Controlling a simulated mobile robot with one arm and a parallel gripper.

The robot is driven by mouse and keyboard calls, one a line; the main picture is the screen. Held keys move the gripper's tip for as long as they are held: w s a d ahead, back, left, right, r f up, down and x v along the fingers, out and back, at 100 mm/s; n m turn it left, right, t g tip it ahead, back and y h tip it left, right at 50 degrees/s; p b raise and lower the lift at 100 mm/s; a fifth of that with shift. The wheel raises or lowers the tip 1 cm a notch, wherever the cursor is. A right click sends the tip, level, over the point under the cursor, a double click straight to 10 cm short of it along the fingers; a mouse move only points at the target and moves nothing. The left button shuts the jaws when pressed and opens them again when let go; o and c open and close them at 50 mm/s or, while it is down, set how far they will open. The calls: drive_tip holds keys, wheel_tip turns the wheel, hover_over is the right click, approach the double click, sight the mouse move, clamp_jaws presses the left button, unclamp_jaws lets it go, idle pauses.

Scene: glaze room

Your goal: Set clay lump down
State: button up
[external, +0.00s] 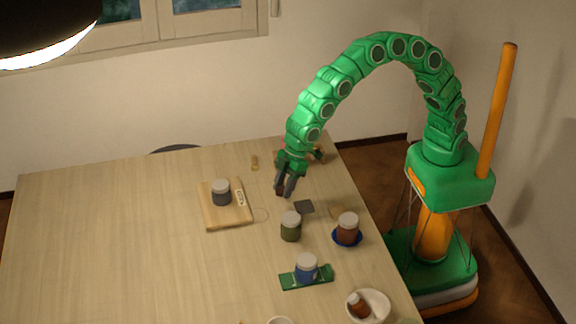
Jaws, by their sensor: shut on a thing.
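My gripper (284,190) hangs from the green arm over the right part of the table, pointing down. Its dark fingers are shut on a small brown lump, seemingly the clay lump (279,189), of which only a little shows between the fingers. I cannot tell from this view whether the lump touches the table or hangs just above it. A dark flat square (305,207) lies on the table to the lower right of the fingers.
A wooden board (238,218) bears a grey jar (221,193). A green jar (290,227), a brown jar (347,229) on a blue saucer, and a blue jar (306,267) on a green mat stand nearer. A white bowl (380,298) holds a tipped jar. The table's left is clear.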

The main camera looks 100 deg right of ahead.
hover_over(271, 217)
drive_tip(key=s, duration=0.1)
drive_tip(key=shift+s+d+f, duration=0.1)
drive_tip(key=shift+d+f, duration=0.1)
drive_tip(key=shift+f, duration=0.9)
drive_tip(key=shift+s+d+f, duration=0.1)
drive_tip(key=shift+d+f, duration=0.1)
drive_tip(key=shift+f, duration=2.3)
drive_tip(key=shift+f, duration=0.1)
drive_tip(key=o, duration=1.1)
drive_tip(key=shift+o, duration=0.2)
